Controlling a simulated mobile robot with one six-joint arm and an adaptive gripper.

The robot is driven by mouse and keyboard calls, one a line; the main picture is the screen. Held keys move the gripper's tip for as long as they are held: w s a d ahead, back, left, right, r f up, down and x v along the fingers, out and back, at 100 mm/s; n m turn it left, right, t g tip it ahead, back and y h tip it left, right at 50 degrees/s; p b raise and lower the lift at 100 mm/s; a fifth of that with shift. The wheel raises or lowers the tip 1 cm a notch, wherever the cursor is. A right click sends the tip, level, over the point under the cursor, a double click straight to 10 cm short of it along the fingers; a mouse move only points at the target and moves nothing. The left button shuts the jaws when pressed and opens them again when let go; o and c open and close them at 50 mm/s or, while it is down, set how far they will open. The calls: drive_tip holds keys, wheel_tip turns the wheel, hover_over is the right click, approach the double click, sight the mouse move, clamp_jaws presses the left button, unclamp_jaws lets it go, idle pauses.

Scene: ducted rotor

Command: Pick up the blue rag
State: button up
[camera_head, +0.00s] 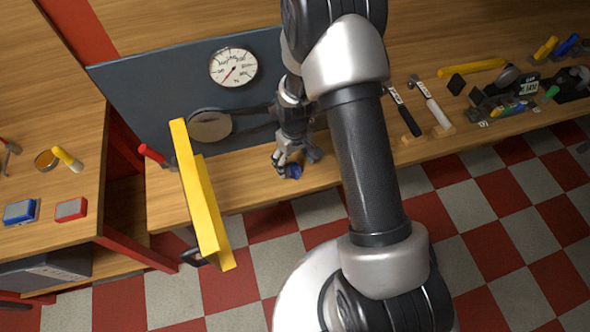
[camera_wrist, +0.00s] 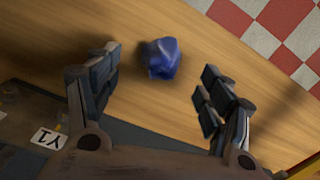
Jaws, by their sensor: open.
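The blue rag (camera_wrist: 161,58) is a small crumpled bundle on the wooden bench top. In the wrist view it lies at the upper middle, ahead of and between the two fingers, with bare wood around it. In the head view the rag (camera_head: 294,171) shows as a small blue patch beside the fingertips, near the bench's front edge, partly hidden by my gripper (camera_head: 290,165). My gripper also shows in the wrist view (camera_wrist: 160,88). Its fingers are spread apart and nothing is held between them. I cannot tell how high the fingers are above the wood.
A yellow bar-shaped object (camera_head: 202,195) stands up left of my gripper. A grey-blue panel with a round gauge (camera_head: 233,67) lies behind it. Hammers (camera_head: 431,104) and other tools lie on the bench to the right. Beyond the bench's front edge is the checkered floor (camera_head: 270,253).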

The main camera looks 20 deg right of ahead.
sight(294, 163)
wheel_tip(294, 163, down, 3)
drive_tip(key=shift+f+b, duration=0.1)
drive_tip(key=shift+b, duration=0.2)
drive_tip(key=c, duration=1.2)
drive_tip(key=shift+c, duration=0.2)
drive_tip(key=shift+r, duration=0.2)
wheel_tip(294, 163, up, 17)
drive_tip(key=s+m, duration=0.2)
drive_tip(key=m, duration=0.1)
drive_tip(key=shift+s, duration=0.3)
